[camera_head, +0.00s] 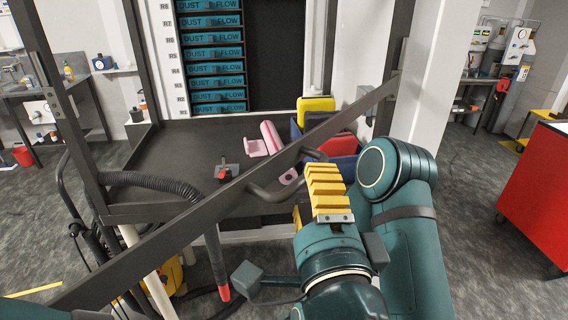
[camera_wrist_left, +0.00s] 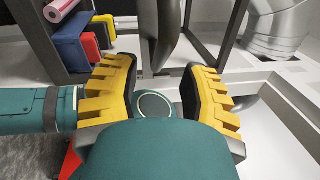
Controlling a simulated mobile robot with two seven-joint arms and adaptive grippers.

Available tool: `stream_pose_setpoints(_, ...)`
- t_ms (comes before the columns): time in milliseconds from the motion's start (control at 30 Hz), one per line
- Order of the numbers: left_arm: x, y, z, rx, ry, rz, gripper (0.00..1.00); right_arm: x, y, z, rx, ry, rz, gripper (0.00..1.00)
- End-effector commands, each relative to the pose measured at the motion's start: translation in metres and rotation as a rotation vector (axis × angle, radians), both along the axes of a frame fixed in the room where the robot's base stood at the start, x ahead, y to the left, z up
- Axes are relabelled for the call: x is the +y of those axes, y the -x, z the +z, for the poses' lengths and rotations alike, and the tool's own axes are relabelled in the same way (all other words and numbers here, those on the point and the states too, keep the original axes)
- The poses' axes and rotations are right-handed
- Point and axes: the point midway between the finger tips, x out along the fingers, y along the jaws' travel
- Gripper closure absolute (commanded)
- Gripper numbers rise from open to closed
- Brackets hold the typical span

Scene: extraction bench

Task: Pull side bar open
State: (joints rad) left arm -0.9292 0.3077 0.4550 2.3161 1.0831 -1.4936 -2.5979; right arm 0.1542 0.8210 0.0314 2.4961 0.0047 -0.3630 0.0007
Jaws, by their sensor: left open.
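The side bar (camera_head: 350,122) is a long dark bar running diagonally from lower left to upper right across the front of the bench frame. A dark curved handle (camera_head: 268,193) stands out from its middle. My left gripper (camera_head: 309,186), with yellow ribbed fingers, is at the right end of this handle. In the left wrist view its fingers (camera_wrist_left: 161,70) are open, and the dark handle (camera_wrist_left: 160,35) comes down between their tips. I cannot tell whether either finger touches it. The gripper hides part of the handle in the head view. My right gripper is in neither view.
Behind the bar, the dark bench top (camera_head: 180,150) holds a pink roll (camera_head: 271,137), blue and red bins (camera_head: 338,146) and a yellow bin (camera_head: 315,104). A ribbed hose (camera_head: 150,181) hangs at left. A red cabinet (camera_head: 545,190) stands at right.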

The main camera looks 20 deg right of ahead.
Motion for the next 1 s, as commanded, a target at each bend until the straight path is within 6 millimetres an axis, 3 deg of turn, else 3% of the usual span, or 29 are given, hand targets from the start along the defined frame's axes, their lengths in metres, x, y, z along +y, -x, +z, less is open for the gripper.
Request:
stream_pose_setpoints(100, 0.004, 0.020, -0.002, -0.002, 0.000, -0.003, 0.57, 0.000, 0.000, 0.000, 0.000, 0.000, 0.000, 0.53)
stream_pose_setpoints(300, 0.008, 0.039, -0.005, -0.002, 0.000, -0.001, 0.57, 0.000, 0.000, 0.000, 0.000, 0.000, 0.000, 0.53)
stream_pose_setpoints(633, 0.009, 0.042, -0.005, -0.001, 0.000, 0.001, 0.57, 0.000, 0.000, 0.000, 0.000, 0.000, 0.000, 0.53)
stream_pose_setpoints(700, 0.009, 0.042, -0.005, -0.001, 0.000, 0.001, 0.82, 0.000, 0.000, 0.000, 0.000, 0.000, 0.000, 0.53)
stream_pose_setpoints(767, 0.009, 0.042, -0.005, -0.001, 0.000, 0.001, 1.00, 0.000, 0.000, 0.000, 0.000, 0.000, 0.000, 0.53)
stream_pose_setpoints(1000, 0.011, 0.042, 0.000, -0.007, 0.020, -0.003, 1.00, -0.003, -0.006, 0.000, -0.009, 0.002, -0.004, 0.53)
